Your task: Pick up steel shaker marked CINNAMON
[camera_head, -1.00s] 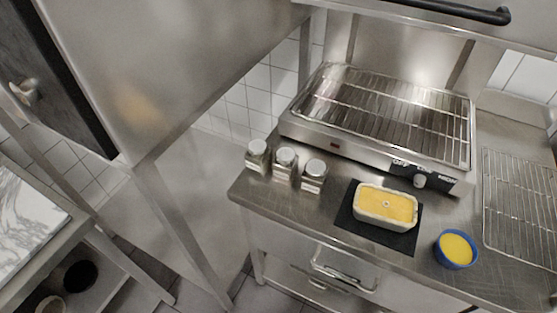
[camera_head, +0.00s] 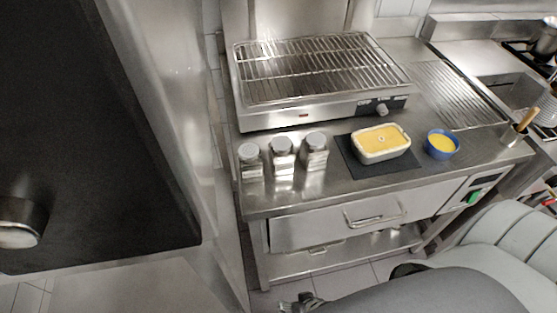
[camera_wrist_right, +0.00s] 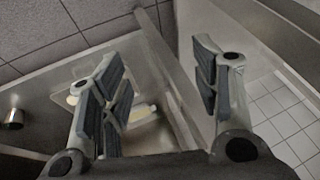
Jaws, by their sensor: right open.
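Three steel-topped shakers stand upright in a row at the left front of the steel counter in the head view: a left one (camera_head: 250,162), a middle one (camera_head: 282,157) and a right one (camera_head: 315,151). Their labels are too small to read, so I cannot tell which is marked CINNAMON. My right gripper (camera_wrist_right: 162,85) is open in the right wrist view, with nothing between its fingers. My right arm enters the head view at the bottom right, well in front of the counter and apart from the shakers. My left gripper is not in view.
A grill (camera_head: 320,80) stands behind the shakers. A loaf dish (camera_head: 381,150) on a dark mat (camera_head: 357,170) and a blue bowl (camera_head: 441,145) are to their right. A dark door panel (camera_head: 90,130) fills the left. The counter's front strip is bare.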

